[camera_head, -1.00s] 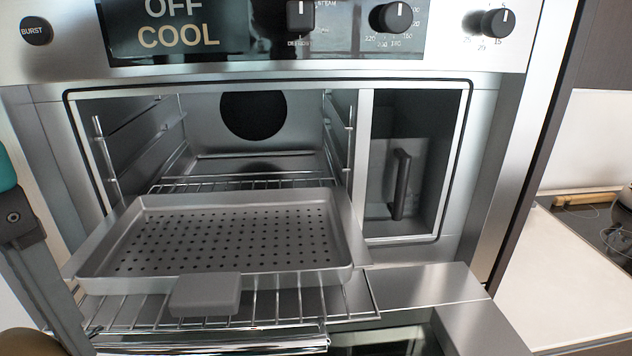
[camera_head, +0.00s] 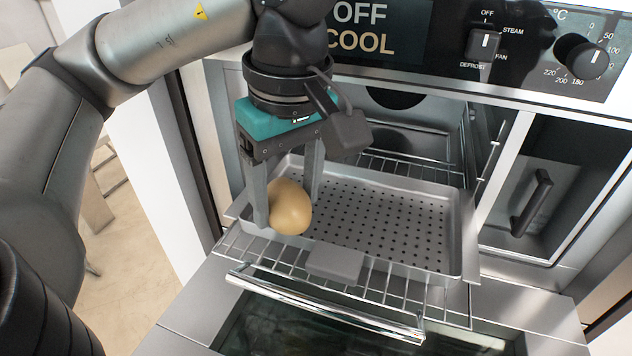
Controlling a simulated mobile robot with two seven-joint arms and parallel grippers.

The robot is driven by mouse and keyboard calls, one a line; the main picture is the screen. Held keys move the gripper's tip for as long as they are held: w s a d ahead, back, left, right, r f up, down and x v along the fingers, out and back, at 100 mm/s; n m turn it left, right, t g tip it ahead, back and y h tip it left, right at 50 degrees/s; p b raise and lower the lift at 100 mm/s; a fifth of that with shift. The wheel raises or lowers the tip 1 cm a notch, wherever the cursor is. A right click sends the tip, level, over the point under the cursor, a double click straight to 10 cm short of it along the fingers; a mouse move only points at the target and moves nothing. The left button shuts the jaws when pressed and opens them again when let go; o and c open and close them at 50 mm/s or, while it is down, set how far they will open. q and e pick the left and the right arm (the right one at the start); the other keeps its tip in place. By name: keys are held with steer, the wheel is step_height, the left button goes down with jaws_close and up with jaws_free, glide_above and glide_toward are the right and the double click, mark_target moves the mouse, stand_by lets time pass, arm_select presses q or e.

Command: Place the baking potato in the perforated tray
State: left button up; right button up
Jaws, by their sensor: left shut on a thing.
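The baking potato (camera_head: 291,208) is a tan, rounded shape between the fingers of my left gripper (camera_head: 284,206). The gripper is shut on it and points downward. The potato is over the left front part of the perforated tray (camera_head: 400,214), a grey metal tray with many small holes. I cannot tell whether the potato touches the tray floor. The tray sits on a wire rack (camera_head: 385,290) pulled out of the oven. The gripper and potato hide the tray's left corner. My right gripper is not in view.
The oven door's chrome handle (camera_head: 325,307) runs below the rack's front. The oven's control panel (camera_head: 480,40) is above, close behind my left wrist. A side compartment with a dark handle (camera_head: 531,203) is at the right. The tray's middle and right are empty.

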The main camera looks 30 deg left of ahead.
arm_select(q)
steer(key=w, duration=0.2)
steer(key=w+a+f, duration=0.1)
steer(key=w, duration=0.1)
steer(key=w+f, duration=0.1)
steer(key=w, duration=0.1)
steer(key=shift+w+a+p, duration=0.25)
steer(key=shift+a+p, duration=0.05)
steer(key=shift+p, duration=0.05)
step_height(320, 180, down, 4)
steer(key=shift+f+p, duration=0.2)
steer(key=shift+p, duration=0.45)
steer(key=shift+w+f, duration=0.15)
steer(key=shift+f, duration=0.15)
steer(key=shift+f, duration=0.1)
steer(key=shift+f, duration=0.15)
steer(key=o, duration=1.5)
